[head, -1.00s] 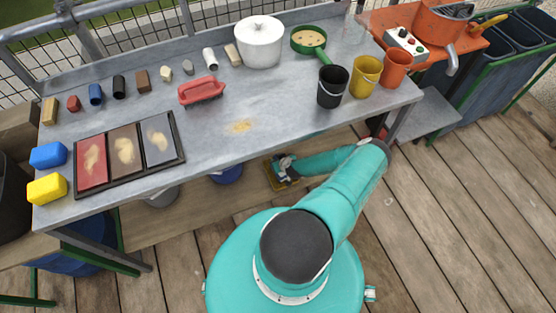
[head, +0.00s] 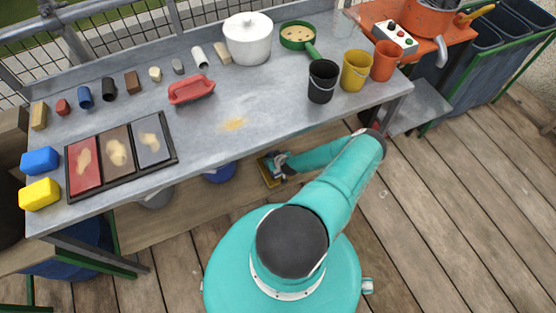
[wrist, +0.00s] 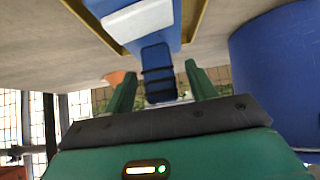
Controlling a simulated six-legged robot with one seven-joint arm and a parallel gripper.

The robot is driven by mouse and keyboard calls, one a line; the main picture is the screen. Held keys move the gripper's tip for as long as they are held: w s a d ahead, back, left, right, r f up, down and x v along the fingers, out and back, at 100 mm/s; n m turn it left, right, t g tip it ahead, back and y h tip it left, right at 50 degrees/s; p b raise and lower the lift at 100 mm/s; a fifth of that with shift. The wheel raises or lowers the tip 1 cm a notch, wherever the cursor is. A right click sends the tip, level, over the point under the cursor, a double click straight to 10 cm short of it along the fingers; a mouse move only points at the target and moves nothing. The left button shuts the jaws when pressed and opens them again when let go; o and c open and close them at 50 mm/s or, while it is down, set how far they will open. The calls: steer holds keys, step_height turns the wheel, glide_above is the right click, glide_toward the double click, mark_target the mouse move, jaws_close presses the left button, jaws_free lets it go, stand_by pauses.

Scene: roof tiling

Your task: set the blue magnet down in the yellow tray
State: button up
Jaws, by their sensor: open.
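The blue magnet (wrist: 158,62) shows in the wrist view, with a black banded handle and a white block beside it. It appears to lie in the yellow tray (wrist: 190,22), whose edges show on both sides of it. My gripper (wrist: 160,84) is open, with its green fingers on either side of the handle and gaps visible between them. In the head view, my gripper (head: 284,164) is low beside the yellow tray (head: 265,173), under the front edge of the table. It and my arm partly hide the tray's contents there.
A blue bucket (head: 220,173) stands left of the tray; a large blue container (wrist: 280,60) is close on the right in the wrist view. The grey table (head: 265,105) overhangs the tray and carries several pots, cups and blocks. The wooden deck (head: 450,200) at right is clear.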

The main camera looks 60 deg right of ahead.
steer(key=v, duration=1.2)
steer(key=shift+s+r, duration=0.2)
